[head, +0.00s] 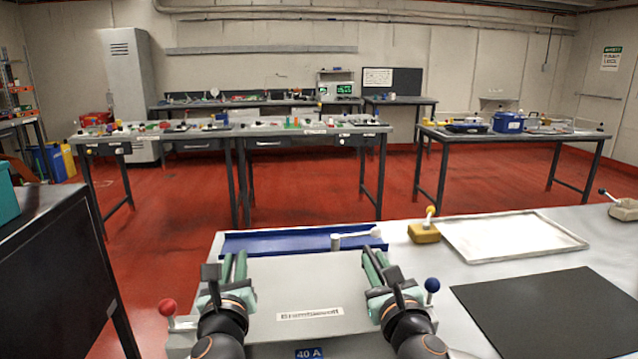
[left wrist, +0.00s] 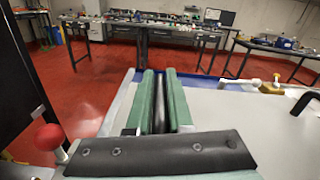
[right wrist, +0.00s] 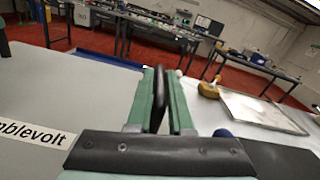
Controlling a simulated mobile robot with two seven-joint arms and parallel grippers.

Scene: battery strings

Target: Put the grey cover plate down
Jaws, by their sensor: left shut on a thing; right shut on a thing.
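The grey cover plate (head: 300,280), with a white "Bramblevolt" label (head: 310,313), lies flat between my two grippers at the front of the table. It also shows in the right wrist view (right wrist: 60,95). My left gripper (head: 234,258) is shut on a dark handle (left wrist: 159,115) at the plate's left side. My right gripper (head: 373,256) is shut on a black handle (right wrist: 157,100) at its right side. A "40 A" label (head: 309,353) shows below the plate's near edge. I cannot tell whether the plate rests on what is under it.
A red knob (head: 167,307) and a blue knob (head: 432,285) stand beside my grippers. Behind the plate is a blue tray (head: 275,243) with a white lever (head: 355,236). A yellow block (head: 424,233), white tray (head: 510,238) and bare black mat (head: 545,310) lie right.

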